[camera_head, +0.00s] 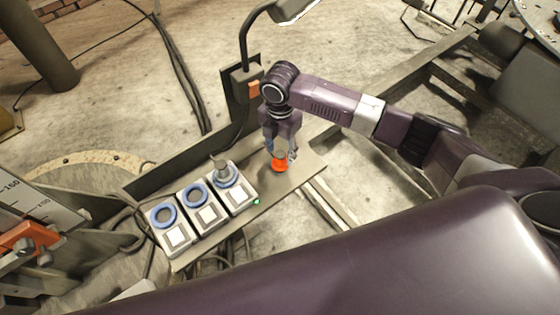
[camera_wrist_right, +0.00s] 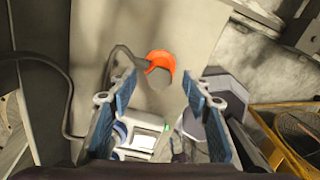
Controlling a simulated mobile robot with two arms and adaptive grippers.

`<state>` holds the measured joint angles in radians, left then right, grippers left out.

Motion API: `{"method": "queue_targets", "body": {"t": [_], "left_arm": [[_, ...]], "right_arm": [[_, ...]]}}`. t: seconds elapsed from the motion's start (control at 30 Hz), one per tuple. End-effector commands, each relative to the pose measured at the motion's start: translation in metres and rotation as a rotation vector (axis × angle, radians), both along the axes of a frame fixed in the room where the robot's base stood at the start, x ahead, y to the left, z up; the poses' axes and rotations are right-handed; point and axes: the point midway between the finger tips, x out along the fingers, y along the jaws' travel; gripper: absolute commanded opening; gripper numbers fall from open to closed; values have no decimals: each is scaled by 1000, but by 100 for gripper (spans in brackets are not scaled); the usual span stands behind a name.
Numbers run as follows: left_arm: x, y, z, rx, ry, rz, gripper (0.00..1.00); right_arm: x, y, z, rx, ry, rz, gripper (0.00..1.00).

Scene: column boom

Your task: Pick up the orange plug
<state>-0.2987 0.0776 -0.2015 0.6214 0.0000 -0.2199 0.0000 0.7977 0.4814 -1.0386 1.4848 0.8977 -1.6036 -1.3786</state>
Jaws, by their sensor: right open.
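The orange plug (camera_head: 280,165) stands on the right part of the narrow grey bench. It also shows in the right wrist view (camera_wrist_right: 161,62), with a dark grey end and what looks like a grey cable at its left side. My right gripper (camera_head: 281,151) is directly above the plug and hides part of it in the head view. In the right wrist view the two blue-padded fingers (camera_wrist_right: 158,90) are apart, with nothing held between them. The plug appears just beyond the fingertips. My left gripper is not in view.
Three white socket boxes with blue rings (camera_head: 187,193) stand in a row on the bench (camera_head: 262,185), left of the plug. A grey plug (camera_head: 219,162) sits at the rightmost ring. A lamp post (camera_head: 243,50) rises behind the bench. A green light (camera_head: 257,202) glows beside the boxes.

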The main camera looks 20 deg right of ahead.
Motion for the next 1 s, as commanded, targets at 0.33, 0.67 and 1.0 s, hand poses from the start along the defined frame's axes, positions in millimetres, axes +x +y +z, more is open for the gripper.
{"method": "queue_targets", "body": {"t": [0.33, 0.67, 1.0], "left_arm": [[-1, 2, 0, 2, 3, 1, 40], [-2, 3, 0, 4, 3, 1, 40], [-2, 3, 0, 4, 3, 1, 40]], "right_arm": [[0, 0, -22, 0, -3, 0, 45], [1, 0, -21, 0, -2, -1, 17], [1, 0, -21, 1, -3, -1, 0]]}}
